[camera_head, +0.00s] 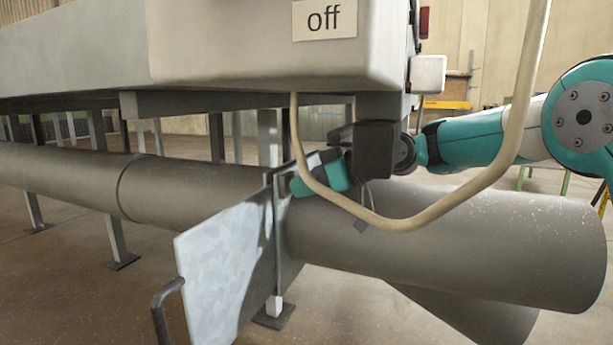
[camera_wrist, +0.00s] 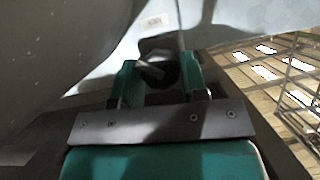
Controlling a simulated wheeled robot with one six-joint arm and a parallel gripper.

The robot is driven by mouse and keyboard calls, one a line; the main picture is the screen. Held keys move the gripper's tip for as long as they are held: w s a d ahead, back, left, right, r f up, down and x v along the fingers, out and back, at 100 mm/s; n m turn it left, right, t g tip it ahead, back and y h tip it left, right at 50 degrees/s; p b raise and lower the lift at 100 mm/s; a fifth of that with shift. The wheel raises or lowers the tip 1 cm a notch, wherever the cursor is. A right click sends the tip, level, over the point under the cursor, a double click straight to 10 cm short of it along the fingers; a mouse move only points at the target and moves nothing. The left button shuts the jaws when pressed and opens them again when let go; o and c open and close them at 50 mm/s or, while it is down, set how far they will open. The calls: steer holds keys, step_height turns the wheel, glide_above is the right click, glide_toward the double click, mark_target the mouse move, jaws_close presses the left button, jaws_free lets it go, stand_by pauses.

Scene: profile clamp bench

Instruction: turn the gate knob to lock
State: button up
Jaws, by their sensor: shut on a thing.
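The gate is a pale metal plate (camera_head: 225,262) that stands across the large grey pipe in the head view. My gripper (camera_head: 308,178) is at the plate's upper far corner, just above the pipe. In the wrist view my gripper's two teal fingers (camera_wrist: 158,76) are shut on the dark gate knob (camera_wrist: 165,66), which has a lighter bar across its front. In the head view the knob is hidden by my gripper and the plate.
A hanging beige hose (camera_head: 450,212) loops in front of my gripper and wrist. A pale machine housing (camera_head: 270,50) with an "off" sign (camera_head: 324,18) is above. The grey pipe (camera_head: 480,245) runs below my arm. A bent dark handle (camera_head: 163,305) projects at the plate's near edge.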

steer(key=r+m+p, duration=0.1)
steer(key=p, duration=0.2)
steer(key=shift+w+d, duration=0.1)
steer(key=m+g+p, duration=0.1)
steer(key=p, duration=0.4)
steer(key=shift+f+m+g+y+p, duration=0.1)
steer(key=shift+m+g+y+p, duration=0.2)
steer(key=shift+p, duration=0.1)
steer(key=p, duration=0.2)
steer(key=m+p, duration=0.1)
steer(key=p, duration=0.1)
steer(key=shift+w+f+m+g+y, duration=0.1)
steer(key=shift+f+m+g+y, duration=0.05)
steer(key=shift+m+g+y, duration=0.2)
steer(key=m+g+p, duration=0.1)
steer(key=p, duration=0.2)
steer(key=shift+f+y, duration=0.25)
steer(key=shift+f, duration=0.05)
steer(key=shift+f+m, duration=0.15)
steer(key=shift+m, duration=0.1)
steer(key=o, duration=0.9)
